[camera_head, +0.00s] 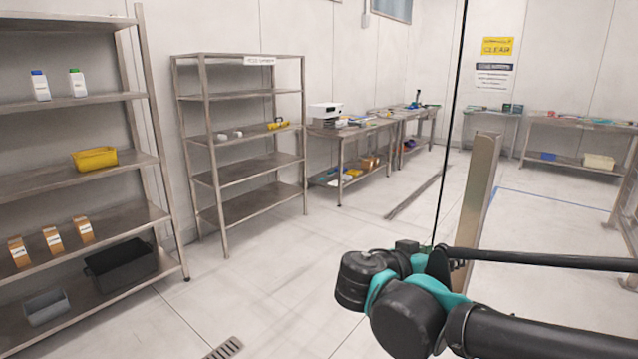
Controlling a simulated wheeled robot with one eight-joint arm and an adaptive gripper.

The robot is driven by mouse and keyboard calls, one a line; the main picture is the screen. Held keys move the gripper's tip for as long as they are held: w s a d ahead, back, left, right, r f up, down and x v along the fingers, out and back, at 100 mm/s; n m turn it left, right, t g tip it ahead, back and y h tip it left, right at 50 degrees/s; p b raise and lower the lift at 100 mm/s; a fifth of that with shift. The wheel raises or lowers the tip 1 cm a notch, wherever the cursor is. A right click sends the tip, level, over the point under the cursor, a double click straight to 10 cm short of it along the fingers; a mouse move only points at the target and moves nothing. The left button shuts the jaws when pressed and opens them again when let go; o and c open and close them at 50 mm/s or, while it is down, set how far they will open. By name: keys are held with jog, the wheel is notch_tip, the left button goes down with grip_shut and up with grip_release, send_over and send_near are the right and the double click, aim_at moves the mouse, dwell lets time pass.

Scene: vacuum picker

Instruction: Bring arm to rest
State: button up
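My arm reaches into the head view from the lower right, with black links and teal joint covers. Its jointed end sits at the lower middle, over the open floor and apart from the shelves. I cannot make out gripper fingers in this view, and nothing held shows.
A metal shelf unit (78,102) with bottles, a yellow bin (95,158), boxes and a dark crate (120,265) stands at left. A second shelf (243,140) is behind it. Workbenches (350,130) line the back. A metal post (478,205) rises behind my arm. The middle floor (270,290) is clear.

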notch_tip(320, 180, down, 17)
jog(key=a+n+g+y, duration=0.2)
jog(key=n+g+y, duration=0.2)
jog(key=n+y, duration=0.15)
jog(key=w+a+f+n+y, duration=0.2)
jog(key=a+f+n+y, duration=0.1)
jog(key=a+f+y, duration=0.3)
jog(key=shift+a+f+y, duration=0.3)
jog(key=shift+a+y, duration=0.45)
jog(key=shift+a, duration=0.15)
jog(key=shift+w, duration=0.1)
